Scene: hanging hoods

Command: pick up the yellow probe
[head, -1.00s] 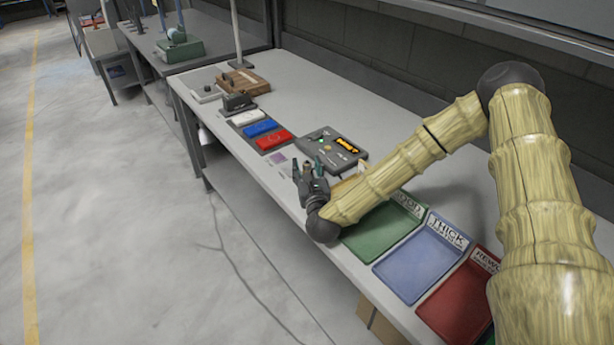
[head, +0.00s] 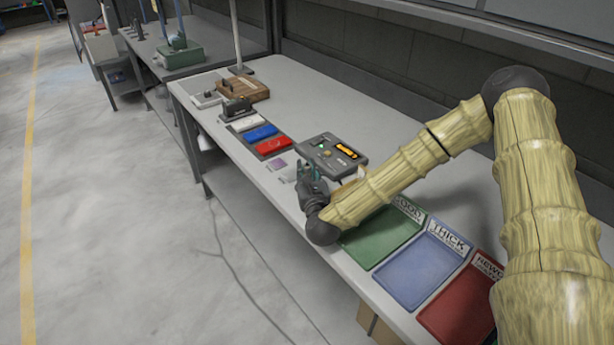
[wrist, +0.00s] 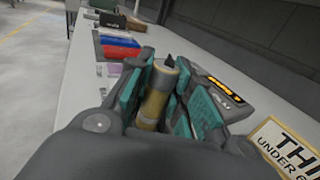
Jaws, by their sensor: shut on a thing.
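In the head view my gripper (head: 312,182) is low over the bench, just in front of the grey gauge box, and the probe is hidden there by the fingers. I cannot tell whether the probe touches the bench.
The grey gauge box (head: 322,157) with a lit orange display stands just behind my gripper. Red (head: 273,146), blue (head: 260,132) and white (head: 245,122) blocks lie beyond. Green (head: 384,238), blue (head: 424,268) and red (head: 458,304) trays line the near bench. The bench's back is clear.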

